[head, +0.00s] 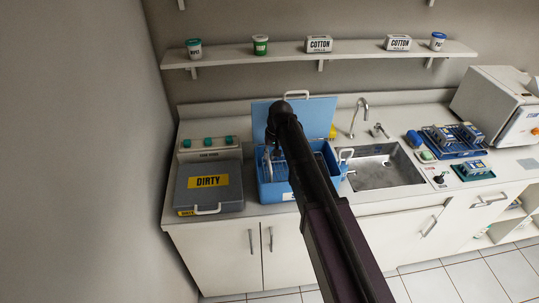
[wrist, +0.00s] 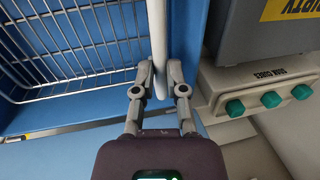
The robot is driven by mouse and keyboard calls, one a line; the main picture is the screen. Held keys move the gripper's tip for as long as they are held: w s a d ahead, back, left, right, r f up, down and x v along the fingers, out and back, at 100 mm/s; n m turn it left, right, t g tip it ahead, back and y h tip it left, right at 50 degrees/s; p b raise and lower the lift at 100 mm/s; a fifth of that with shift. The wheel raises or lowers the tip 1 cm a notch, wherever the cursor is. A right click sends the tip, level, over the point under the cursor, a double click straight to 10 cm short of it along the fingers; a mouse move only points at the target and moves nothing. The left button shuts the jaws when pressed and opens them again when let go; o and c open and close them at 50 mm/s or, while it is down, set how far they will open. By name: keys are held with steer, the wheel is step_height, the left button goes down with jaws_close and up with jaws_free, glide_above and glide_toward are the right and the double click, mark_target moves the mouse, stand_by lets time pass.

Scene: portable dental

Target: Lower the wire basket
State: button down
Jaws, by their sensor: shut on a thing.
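The wire basket (wrist: 82,47) shows in the wrist view at the upper left, inside the blue bath box (wrist: 190,35). Its pale upright handle (wrist: 158,35) runs down between the fingers of my gripper (wrist: 160,78), which is shut on it. In the head view the open blue box (head: 270,190) stands on the counter with its lid (head: 318,113) raised behind. My arm crosses in front of the box and hides much of its inside, so the basket's height over the floor of the box is hard to tell.
A grey case marked DIRTY (head: 207,187) stands close to the left of the box. The sink (head: 385,172) with its tap (head: 359,115) is to the right. A shelf (head: 330,58) with tubs and cotton boxes runs above the counter.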

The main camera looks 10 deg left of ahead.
steer(key=shift+f+b, duration=1.35)
steer(key=shift+f, duration=0.25)
steer(key=shift+s, duration=0.1)
steer(key=c, duration=0.7)
jaws_free()
steer(key=shift+r, duration=0.15)
